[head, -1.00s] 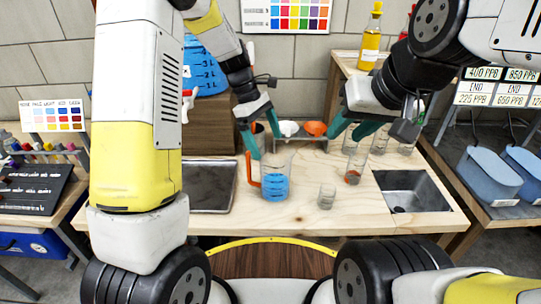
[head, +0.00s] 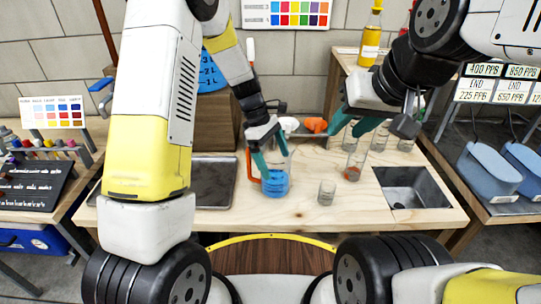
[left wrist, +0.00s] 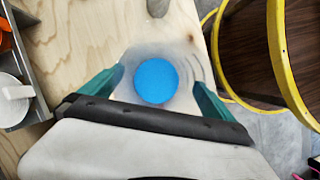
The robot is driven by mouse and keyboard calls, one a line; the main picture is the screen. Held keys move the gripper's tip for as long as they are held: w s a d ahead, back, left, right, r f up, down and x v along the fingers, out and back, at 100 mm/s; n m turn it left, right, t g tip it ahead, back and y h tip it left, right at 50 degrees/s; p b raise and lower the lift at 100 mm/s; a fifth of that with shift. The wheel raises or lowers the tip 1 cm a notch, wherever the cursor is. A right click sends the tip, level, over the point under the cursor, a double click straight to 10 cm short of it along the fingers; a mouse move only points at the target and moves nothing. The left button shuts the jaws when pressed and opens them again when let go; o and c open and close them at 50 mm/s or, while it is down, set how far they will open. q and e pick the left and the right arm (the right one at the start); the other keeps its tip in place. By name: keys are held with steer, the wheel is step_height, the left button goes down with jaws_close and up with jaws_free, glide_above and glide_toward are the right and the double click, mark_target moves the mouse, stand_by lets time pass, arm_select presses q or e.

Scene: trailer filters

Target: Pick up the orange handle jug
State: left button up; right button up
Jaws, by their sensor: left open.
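The orange handle jug (head: 277,182) stands upright on the wooden table. It is clear, has blue liquid in its lower part, and its orange handle (head: 250,165) is on the left side. My left gripper (head: 272,166) is open, its teal fingers lowered around the jug's upper part. In the left wrist view the blue liquid (left wrist: 156,81) lies between the two open fingers (left wrist: 158,82). I cannot tell whether the fingers touch the jug. My right gripper (head: 352,122) is farther right over the table's back, with its teal fingers apart and nothing seen between them.
A small glass beaker (head: 327,192) stands right of the jug, and more beakers (head: 355,165) stand behind it. A sink (head: 412,187) is at the right, a dark tray (head: 213,183) at the left. The table front is clear.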

arm_select(q)
steer(key=c, duration=1.8)
steer(key=shift+r, duration=0.2)
